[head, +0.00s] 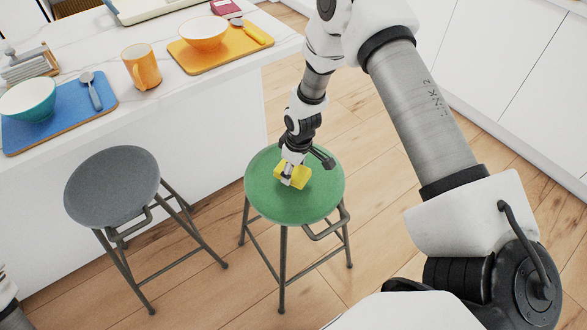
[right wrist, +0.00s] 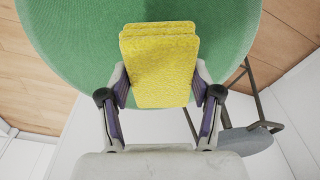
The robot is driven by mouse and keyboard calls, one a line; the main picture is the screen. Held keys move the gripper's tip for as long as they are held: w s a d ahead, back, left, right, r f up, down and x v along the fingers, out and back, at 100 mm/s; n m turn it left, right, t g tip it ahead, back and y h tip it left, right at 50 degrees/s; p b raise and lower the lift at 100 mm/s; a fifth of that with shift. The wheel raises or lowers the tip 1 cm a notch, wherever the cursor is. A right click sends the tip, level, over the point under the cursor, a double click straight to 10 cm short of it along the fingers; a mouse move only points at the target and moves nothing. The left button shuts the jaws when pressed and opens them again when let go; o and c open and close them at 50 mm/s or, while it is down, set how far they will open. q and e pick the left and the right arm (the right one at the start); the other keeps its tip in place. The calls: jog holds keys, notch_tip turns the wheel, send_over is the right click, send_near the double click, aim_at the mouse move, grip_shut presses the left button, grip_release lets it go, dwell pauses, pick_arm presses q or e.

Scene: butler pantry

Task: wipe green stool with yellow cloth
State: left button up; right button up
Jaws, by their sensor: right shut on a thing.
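The green stool (head: 318,205) stands on the wood floor in front of the white counter. Its round green seat also fills the top of the right wrist view (right wrist: 75,45). The yellow cloth (head: 301,177) is a folded pad over the seat near its middle, seemingly lying against it. My right gripper (head: 289,172) points down at the seat and is shut on the cloth, with a finger at each side of it in the right wrist view (right wrist: 160,66). My left gripper is out of view; only a bit of my left arm shows at the lower left.
A grey stool (head: 112,185) stands to the left. The counter (head: 215,105) holds a blue mat (head: 75,120) with a teal bowl (head: 27,102), an orange mug (head: 141,70), and an orange mat (head: 215,58) with an orange bowl (head: 204,34). White cabinets (head: 500,70) line the right.

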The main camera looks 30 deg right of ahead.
jog(key=shift+r, duration=0.7)
notch_tip(320, 180, up, 2)
jog(key=shift+w+a+r+p, duration=0.1)
jog(key=shift+r+p, duration=0.05)
jog(key=shift+p, duration=1.05)
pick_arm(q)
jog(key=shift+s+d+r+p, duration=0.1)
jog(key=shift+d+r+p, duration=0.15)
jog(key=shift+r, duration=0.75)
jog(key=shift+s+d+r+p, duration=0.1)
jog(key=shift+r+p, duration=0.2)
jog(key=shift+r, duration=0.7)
pick_arm(e)
jog(key=shift+r, duration=0.75)
